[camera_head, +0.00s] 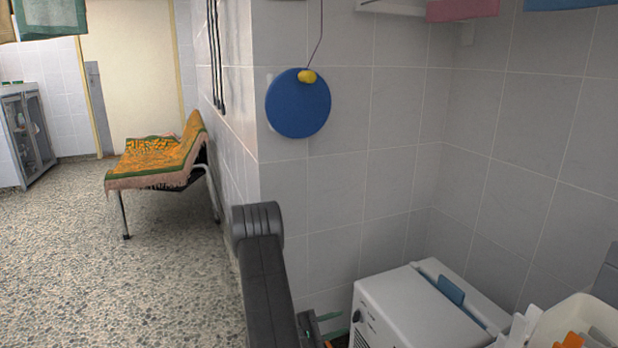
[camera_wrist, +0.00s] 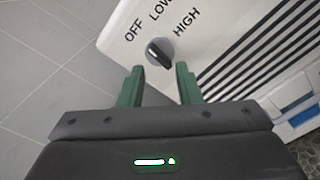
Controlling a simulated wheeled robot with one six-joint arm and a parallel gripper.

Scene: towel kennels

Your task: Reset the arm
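My arm (camera_head: 262,270) stands up in the middle of the head view, in front of the tiled wall corner. My gripper (camera_wrist: 160,82) shows in the wrist view with its two green fingers apart and nothing between them. Just beyond the fingertips is a dark round knob (camera_wrist: 160,51) on a white appliance (camera_wrist: 110,40), marked OFF, LOW and HIGH. The fingers appear apart from the knob. In the head view the white appliance (camera_head: 400,300) stands at the lower right, and a small part of my green gripper (camera_head: 325,318) shows beside its front.
A bin with papers (camera_head: 590,316) stands right of the appliance. A blue disc (camera_head: 298,103) hangs on the tiled wall. A bench with an orange cover (camera_head: 160,160) stands at the left, near a grey cabinet (camera_head: 28,132). The pebbled floor (camera_head: 130,270) at the left is clear.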

